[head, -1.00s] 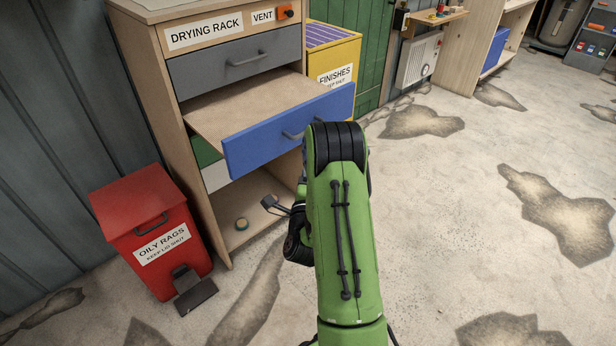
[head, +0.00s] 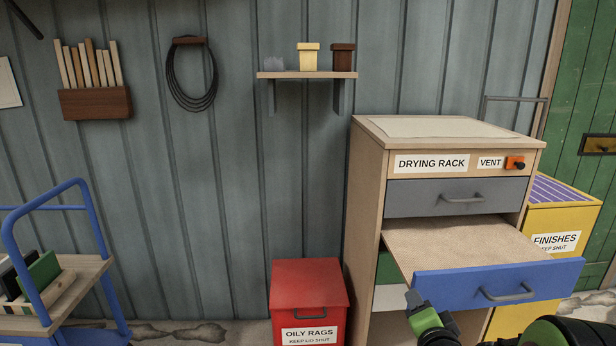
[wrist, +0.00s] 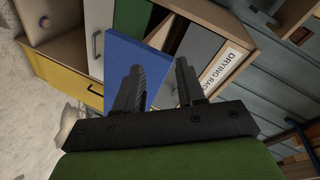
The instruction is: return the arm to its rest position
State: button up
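My gripper (wrist: 158,88) shows in the wrist view with its two dark fingers apart and nothing between them. In that view the fingers overlap the blue drawer front (wrist: 130,55) and the drying rack cabinet (wrist: 240,45) behind; I cannot tell the distance. In the head view my green and black arm parts (head: 432,325) are at the bottom right, in front of the cabinet. The gripper fingers are not clear there. The blue drawer (head: 490,284) is pulled out, with its handle free. The grey drawer (head: 440,196) above it is shut.
A red oily rags bin (head: 308,290) stands left of the cabinet, lid shut. A yellow finishes cabinet (head: 560,225) stands to the right. A blue-railed cart (head: 80,262) is at the far left. A wall shelf (head: 306,75) holds small containers.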

jog(key=s+a+r+n+g+y, duration=0.2)
jog(key=s+a+r+n+g, duration=0.15)
jog(key=s+a+n, duration=0.55)
jog(key=s+n+g, duration=0.4)
jog(key=s+g, duration=0.2)
jog(key=s, duration=1.3)
notch_tip(320, 180, up, 16)
jog(key=p, duration=1.6)
jog(key=shift+w+d+p, duration=0.15)
jog(key=shift+p, duration=0.15)
